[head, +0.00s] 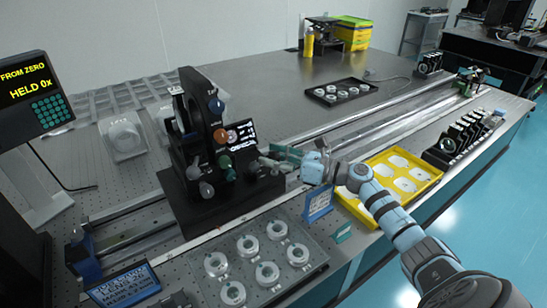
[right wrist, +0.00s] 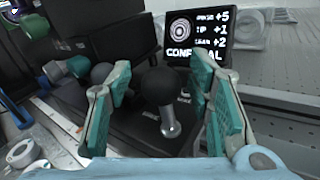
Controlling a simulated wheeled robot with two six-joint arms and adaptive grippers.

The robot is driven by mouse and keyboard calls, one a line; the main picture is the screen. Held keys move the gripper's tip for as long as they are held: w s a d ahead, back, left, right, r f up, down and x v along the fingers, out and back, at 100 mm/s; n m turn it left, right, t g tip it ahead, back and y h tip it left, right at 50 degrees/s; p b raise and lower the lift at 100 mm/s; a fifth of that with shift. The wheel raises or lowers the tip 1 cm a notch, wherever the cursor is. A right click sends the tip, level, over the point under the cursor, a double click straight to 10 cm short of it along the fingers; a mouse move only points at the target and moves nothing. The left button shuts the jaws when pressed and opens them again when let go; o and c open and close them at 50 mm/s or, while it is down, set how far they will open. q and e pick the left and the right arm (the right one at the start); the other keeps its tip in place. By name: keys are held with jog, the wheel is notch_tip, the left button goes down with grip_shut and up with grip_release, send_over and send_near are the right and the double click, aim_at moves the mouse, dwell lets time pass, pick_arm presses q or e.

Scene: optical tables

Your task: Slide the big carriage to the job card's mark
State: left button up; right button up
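The big black carriage (head: 205,190) sits on the long rail, left of the middle of the head view, with an upright plate and several coloured knobs. My right gripper (head: 274,158) reaches in at the carriage's right side. In the right wrist view its teal fingers are open on both sides of a black ball knob (right wrist: 158,88) on a silver stem, with gaps visible. A blue card with writing (head: 122,285) stands at the front left and another blue card (head: 318,203) stands by the yellow tray. Which is the job card I cannot tell. My left gripper is not in view.
The rail (head: 400,112) runs clear to the right of the carriage, toward a small device at its far end. A clear tray with several white rings (head: 312,247) and a yellow tray (head: 430,183) lie along the front. A readout (head: 30,85) stands left.

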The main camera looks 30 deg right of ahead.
jog(key=shift+r, duration=0.25)
notch_tip(320, 180, up, 10)
jog(key=shift+f, duration=0.2)
dwell(0.4)
